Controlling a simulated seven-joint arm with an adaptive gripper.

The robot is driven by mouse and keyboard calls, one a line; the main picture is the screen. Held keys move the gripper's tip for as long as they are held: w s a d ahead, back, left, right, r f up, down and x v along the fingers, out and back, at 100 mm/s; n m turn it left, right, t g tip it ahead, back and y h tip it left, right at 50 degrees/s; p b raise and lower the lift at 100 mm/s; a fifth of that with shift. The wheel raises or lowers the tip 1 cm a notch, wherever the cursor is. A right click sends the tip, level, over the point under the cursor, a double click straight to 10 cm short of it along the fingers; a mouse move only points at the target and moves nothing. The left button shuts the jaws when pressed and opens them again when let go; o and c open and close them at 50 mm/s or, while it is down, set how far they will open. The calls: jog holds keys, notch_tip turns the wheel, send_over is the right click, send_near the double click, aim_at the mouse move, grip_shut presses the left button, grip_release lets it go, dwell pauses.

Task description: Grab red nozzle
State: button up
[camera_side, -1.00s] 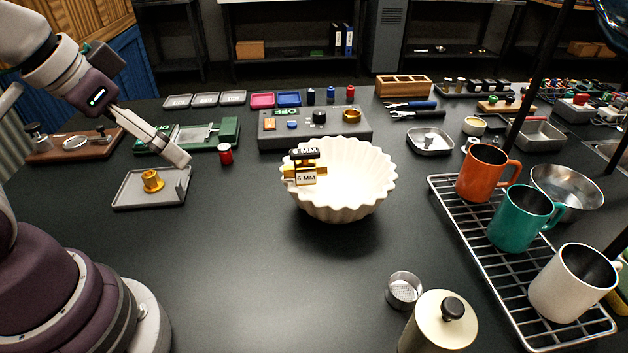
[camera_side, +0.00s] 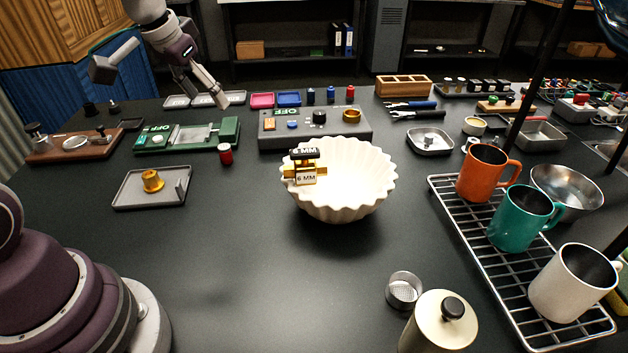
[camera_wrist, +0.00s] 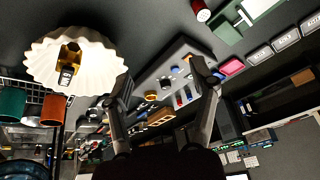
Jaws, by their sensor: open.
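A smaller red piece (camera_side: 350,93) stands at the back beside two blue ones (camera_side: 311,95) (camera_side: 331,94). I cannot tell which red piece is the nozzle. My gripper (camera_side: 207,98) is open and empty above the back left of the table, near the grey trays, apart from both red pieces. In the wrist view its fingers (camera_wrist: 163,76) are spread, with the grey control box (camera_wrist: 170,70) beyond them.
The white fluted bowl (camera_side: 345,190) holds a "6 MM" labelled piece. A grey tray (camera_side: 125,200) with a brass part (camera_side: 152,181) is at left. The green device (camera_side: 228,130) and control box (camera_side: 365,128) flank the red cylinder. Mugs stand on a wire rack (camera_side: 455,222) at right.

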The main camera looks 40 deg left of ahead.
jog(key=n, duration=0.1)
send_near(223, 147)
jog(key=x, duration=0.9)
jog(key=shift+f, duration=0.2)
jog(key=shift+c, duration=0.3)
grip_shut()
jog(key=shift+r, duration=0.2)
